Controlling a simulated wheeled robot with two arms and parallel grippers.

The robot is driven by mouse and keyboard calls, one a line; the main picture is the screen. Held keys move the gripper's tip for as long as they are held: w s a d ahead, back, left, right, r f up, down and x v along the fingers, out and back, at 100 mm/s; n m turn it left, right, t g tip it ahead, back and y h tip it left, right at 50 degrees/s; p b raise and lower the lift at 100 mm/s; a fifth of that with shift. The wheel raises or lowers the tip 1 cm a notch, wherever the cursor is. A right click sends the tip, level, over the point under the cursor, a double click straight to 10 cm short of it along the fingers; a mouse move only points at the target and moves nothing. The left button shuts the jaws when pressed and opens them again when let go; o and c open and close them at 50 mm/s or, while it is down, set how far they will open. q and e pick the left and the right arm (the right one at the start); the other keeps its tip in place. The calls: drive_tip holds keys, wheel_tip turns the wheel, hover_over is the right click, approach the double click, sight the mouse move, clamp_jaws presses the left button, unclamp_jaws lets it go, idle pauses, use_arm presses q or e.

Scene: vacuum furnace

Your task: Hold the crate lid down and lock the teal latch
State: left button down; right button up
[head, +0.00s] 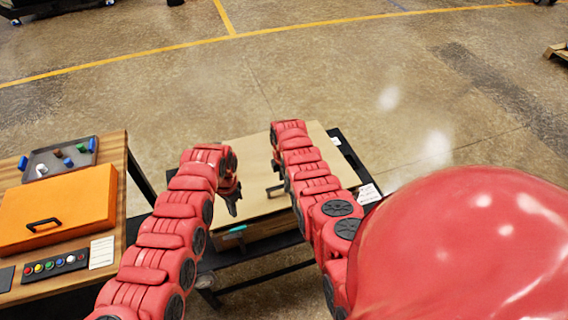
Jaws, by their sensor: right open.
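The crate (262,235) is a low tan box with a flat tan lid (252,160), which looks closed. A dark handle (275,191) shows on the lid, partly behind my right arm. The small teal latch (237,229) is at the crate's front edge, left of centre. My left gripper (233,205) points down just above the latch, apart from it as far as I can see; its jaw gap is unclear. My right gripper (276,166) is open over the lid, mostly hidden behind my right arm. Whether it touches the lid is hidden.
The crate sits on a dark cart (215,262). At left, a wooden table (113,150) carries an orange case (60,205), a grey tray (60,160) with small blocks, and a button strip (55,265). A white label (369,193) lies at the cart's right.

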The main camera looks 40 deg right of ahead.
drive_tip(key=shift+f, duration=0.35)
clamp_jaws()
idle(1.2)
